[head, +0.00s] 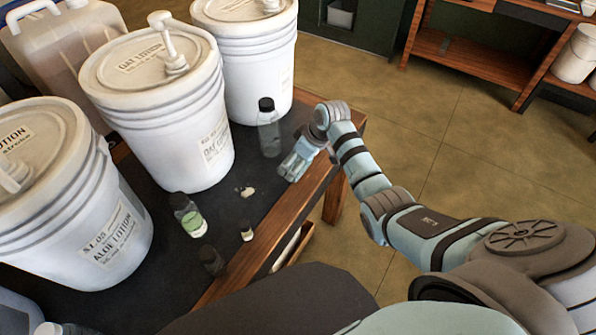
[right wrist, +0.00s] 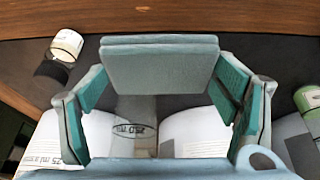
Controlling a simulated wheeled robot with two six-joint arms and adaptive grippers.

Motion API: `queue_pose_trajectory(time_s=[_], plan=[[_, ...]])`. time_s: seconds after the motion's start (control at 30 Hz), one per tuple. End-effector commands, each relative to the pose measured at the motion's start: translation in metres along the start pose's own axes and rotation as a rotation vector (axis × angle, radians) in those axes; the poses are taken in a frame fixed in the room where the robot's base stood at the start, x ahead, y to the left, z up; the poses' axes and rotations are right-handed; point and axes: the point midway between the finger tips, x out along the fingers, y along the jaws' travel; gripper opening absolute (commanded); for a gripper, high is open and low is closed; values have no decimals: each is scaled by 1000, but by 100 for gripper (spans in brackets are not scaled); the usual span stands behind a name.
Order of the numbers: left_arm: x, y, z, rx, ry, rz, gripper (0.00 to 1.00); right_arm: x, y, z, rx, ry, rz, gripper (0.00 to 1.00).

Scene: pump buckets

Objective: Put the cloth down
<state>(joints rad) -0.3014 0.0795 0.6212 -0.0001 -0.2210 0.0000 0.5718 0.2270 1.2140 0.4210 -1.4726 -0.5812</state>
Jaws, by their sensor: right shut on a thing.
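My right gripper (head: 292,166) is over the right part of the dark table, beside a clear bottle with a black cap. In the head view the cloth is hard to tell from the gripper. Whether it touches the table is not clear. My left gripper is not in view.
White pump buckets (head: 165,120) fill the back and left of the table (head: 262,205). The clear bottle (head: 269,135) stands close behind the gripper. The wooden edge (head: 318,178) is close on the right.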

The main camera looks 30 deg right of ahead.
Motion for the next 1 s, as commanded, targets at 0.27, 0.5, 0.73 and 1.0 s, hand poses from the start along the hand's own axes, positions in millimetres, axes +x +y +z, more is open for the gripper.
queue_pose_trajectory(time_s=[0.27,0.5,0.73,1.0], plan=[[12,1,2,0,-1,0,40,35,0,15,0,-1,1,59],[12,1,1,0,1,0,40,36,0,15,0,-1,0,59],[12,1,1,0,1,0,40,37,0,16,0,-1,0,100],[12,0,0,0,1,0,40,36,0,15,0,-1,0,100]])
